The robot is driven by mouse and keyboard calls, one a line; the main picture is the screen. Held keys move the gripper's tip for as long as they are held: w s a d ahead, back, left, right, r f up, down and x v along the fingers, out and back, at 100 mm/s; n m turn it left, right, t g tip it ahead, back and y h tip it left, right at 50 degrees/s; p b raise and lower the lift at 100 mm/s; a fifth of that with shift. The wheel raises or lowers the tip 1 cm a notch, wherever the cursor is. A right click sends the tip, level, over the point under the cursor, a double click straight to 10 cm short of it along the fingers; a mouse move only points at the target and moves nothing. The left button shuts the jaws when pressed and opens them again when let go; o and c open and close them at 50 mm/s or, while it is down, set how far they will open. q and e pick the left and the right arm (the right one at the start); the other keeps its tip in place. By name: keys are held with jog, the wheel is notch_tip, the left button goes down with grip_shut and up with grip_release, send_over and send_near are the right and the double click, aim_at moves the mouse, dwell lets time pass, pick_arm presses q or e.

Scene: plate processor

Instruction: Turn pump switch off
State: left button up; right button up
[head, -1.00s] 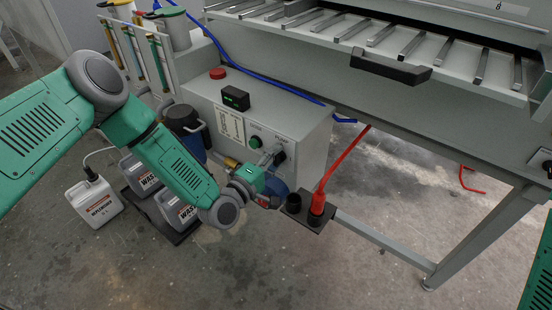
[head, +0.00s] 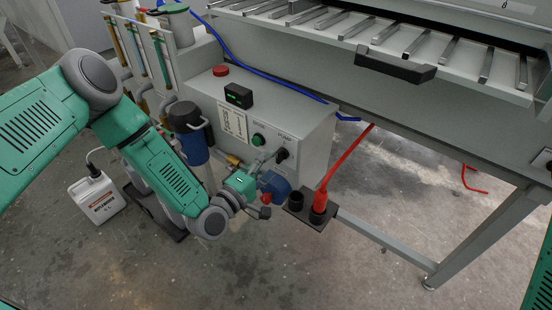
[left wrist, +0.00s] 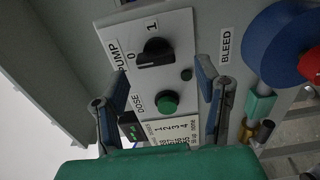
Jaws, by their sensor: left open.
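The pump switch (left wrist: 155,53) is a black rotary knob on a light panel in the left wrist view, marked PUMP, 0 and 1. Its bar lies roughly across the picture; which mark it points to is hard to tell. It also shows small on the control box's front in the head view (head: 282,154). My left gripper (left wrist: 163,77) is open and empty, with its fingers spread either side of the panel area below the knob. It appears apart from the knob. In the head view my left gripper (head: 262,188) is low in front of the box.
A green DOSE button (left wrist: 167,102) sits beside the knob. A blue round part (left wrist: 283,48) with a red piece lies right, near the BLEED label. A red plug (head: 319,203) stands in a socket bracket. A blue canister (head: 192,140) is left of the control box (head: 310,135).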

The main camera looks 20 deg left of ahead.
pick_arm(q)
jog(key=v, duration=0.8)
jog(key=shift+s, duration=0.2)
jog(key=shift+a+f, duration=0.1)
